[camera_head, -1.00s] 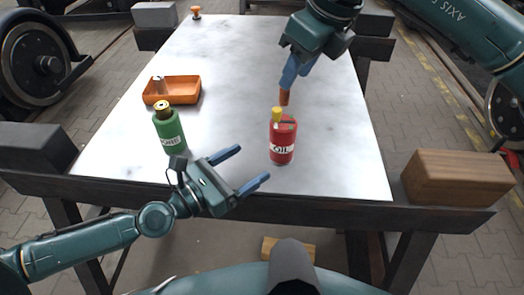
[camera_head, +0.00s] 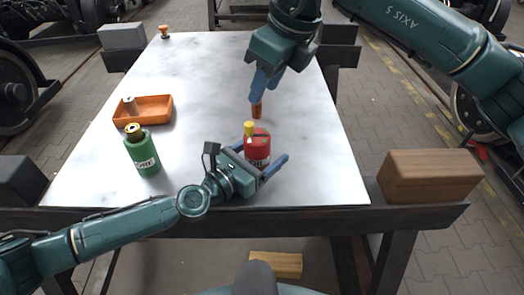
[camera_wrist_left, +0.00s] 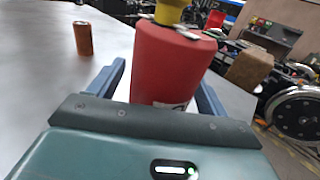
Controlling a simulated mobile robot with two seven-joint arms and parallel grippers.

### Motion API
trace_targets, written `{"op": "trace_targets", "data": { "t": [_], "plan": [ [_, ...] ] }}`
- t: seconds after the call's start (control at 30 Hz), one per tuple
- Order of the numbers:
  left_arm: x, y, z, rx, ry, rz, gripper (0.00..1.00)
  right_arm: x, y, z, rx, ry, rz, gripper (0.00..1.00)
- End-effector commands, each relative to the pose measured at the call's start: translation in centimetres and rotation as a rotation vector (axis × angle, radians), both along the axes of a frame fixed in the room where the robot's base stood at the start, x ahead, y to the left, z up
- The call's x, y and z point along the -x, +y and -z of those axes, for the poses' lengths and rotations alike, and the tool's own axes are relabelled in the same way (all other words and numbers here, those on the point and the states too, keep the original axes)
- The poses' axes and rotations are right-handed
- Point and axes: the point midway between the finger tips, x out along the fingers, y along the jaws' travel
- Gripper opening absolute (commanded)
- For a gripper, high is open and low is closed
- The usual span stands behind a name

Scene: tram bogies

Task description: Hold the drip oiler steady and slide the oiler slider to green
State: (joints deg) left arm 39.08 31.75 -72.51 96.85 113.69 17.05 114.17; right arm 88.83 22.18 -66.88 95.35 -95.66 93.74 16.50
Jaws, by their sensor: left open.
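The drip oiler (camera_head: 257,145) is a red can with a yellow cap, upright near the table's front edge. It also shows in the left wrist view (camera_wrist_left: 168,65). A small dark piece on its top looks like the oiler slider (camera_head: 262,134); its setting is too small to tell. My left gripper (camera_head: 267,142) is open, with one finger on each side of the can; contact cannot be told. My right gripper (camera_head: 263,95) hangs behind and above the can, pointing down. Whether its fingers are apart is unclear.
A brown cylinder (camera_wrist_left: 83,38) stands on the table behind the oiler. A green bottle (camera_head: 142,152) and an orange tray (camera_head: 160,110) with a small object are on the left. A wooden block (camera_head: 430,176) lies right of the table.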

Motion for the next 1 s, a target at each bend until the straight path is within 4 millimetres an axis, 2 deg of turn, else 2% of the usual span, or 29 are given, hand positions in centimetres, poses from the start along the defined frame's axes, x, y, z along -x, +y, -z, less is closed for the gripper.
{"op": "trace_targets", "data": {
  "t": [0.1,0.73,0.83,1.0],
  "plan": [
    [0.01,0.02,0.0,0.0,0.0,0.0,0.77,0.0,0.0,0.0,0.0,0.0,0.0,0.36],
    [0.01,0.06,0.01,-0.001,-0.001,0.0,0.26,0.0,0.0,0.0,0.0,0.0,0.0,0.36],
    [0.02,0.05,0.01,-0.001,-0.001,0.0,0.26,0.02,0.02,-0.01,0.003,-0.004,-0.011,0.44],
    [0.02,0.06,0.02,-0.001,-0.001,0.0,0.26,0.27,0.21,-0.15,0.051,-0.055,-0.157,0.44]
  ]
}}
